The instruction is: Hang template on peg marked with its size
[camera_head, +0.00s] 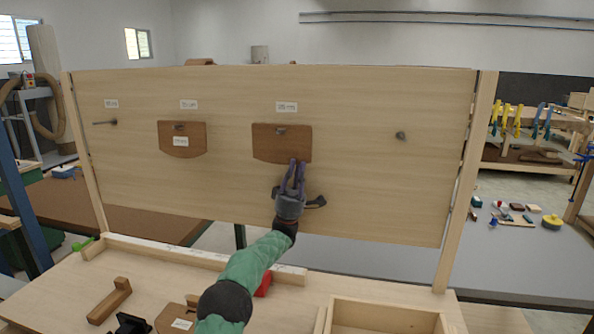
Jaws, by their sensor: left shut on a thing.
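My left gripper (297,165) is shut on the lower edge of a brown template (268,145) in front of the upright board (350,180). This template lies close against the board under a white label (287,107), with a peg showing at its upper slot; I cannot tell if it rests on the peg. A second brown template (196,132) with a white tag hangs under another label (188,104). A bare peg (113,122) is under the leftmost label (111,104). Another peg (400,135) at the right is bare. A third template (168,321) lies on the bench. The label text is too small to read surely.
The workbench (70,285) stands in front of the board. On it are a wooden block (110,301), a black object (132,324) at the front edge, and a red object (264,284) beside my arm. An open wooden tray (390,305) stands at the front right.

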